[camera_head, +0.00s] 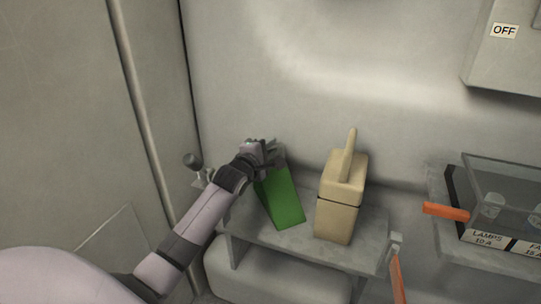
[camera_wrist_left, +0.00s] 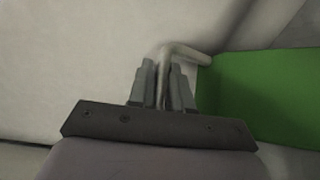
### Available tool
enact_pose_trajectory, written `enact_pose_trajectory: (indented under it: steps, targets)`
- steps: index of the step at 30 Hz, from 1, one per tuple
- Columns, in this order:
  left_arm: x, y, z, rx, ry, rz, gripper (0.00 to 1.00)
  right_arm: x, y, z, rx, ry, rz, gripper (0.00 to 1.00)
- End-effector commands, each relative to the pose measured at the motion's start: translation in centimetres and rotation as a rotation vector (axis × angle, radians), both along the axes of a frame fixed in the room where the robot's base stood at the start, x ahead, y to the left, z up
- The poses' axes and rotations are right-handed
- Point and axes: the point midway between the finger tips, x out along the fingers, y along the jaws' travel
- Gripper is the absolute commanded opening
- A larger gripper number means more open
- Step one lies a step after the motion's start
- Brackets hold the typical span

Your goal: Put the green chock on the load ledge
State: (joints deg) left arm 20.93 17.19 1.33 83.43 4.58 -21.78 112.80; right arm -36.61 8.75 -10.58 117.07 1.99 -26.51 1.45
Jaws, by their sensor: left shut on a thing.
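The green chock (camera_head: 283,203) is a green wedge-like block at the middle of the head view, over the left part of the grey ledge (camera_head: 281,239). It also fills the right side of the left wrist view (camera_wrist_left: 265,83), where a bent pale rod runs from it. My left gripper (camera_head: 266,155) is at the chock's upper end. In the left wrist view my left gripper (camera_wrist_left: 163,85) is shut on that rod, the chock's handle. I cannot tell whether the chock's underside touches the ledge. My right gripper is out of view.
A beige block with an upright handle (camera_head: 340,195) stands on the ledge, right of the chock. A clear-lidded lamp box (camera_head: 505,205) and an orange bar (camera_head: 445,212) are further right. Another orange bar (camera_head: 398,278) is by the ledge's right end. A wall rises behind.

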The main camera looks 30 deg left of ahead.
Motion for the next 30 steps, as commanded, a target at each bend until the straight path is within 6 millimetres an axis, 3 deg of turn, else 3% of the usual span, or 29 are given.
enact_pose_trajectory:
  steps: [8, 9, 11, 23, 30]
  targets:
    - [-0.1, -0.2, -0.3, 0.001, -0.003, -0.004, 0.0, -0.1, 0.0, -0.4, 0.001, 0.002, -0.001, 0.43]
    - [-0.1, -0.2, -0.8, 0.001, 0.009, -0.003, 0.25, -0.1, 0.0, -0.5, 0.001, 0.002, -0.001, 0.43]
    - [-0.1, -0.3, -0.8, 0.0, 0.009, -0.004, 0.44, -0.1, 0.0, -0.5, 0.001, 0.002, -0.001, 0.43]
    - [-0.5, -0.2, -0.4, 0.001, 0.003, -0.002, 0.44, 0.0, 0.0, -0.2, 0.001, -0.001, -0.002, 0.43]
    - [-3.2, -0.5, -0.1, 0.0, 0.004, -0.001, 0.44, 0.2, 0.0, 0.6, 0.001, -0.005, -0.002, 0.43]
